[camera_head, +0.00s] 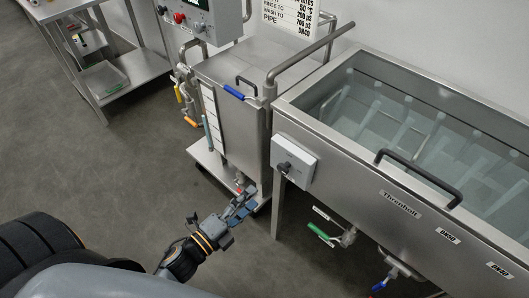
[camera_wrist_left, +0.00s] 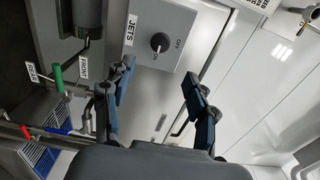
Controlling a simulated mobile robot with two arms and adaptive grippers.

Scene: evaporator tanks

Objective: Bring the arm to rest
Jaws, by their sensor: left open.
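My left gripper (camera_head: 240,208) is in the lower middle of the head view, in front of the steel cart's lower edge and left of the long tank. In the left wrist view its two blue-padded fingers (camera_wrist_left: 160,103) stand apart with nothing between them. Beyond the fingers in that view is the grey JETS switch box (camera_wrist_left: 163,35) with a black knob. I cannot tell the exact gap between the fingers and the box. My right gripper does not show in either view.
A steel table (camera_head: 140,65) is at upper left. Open floor (camera_head: 110,165) lies left.

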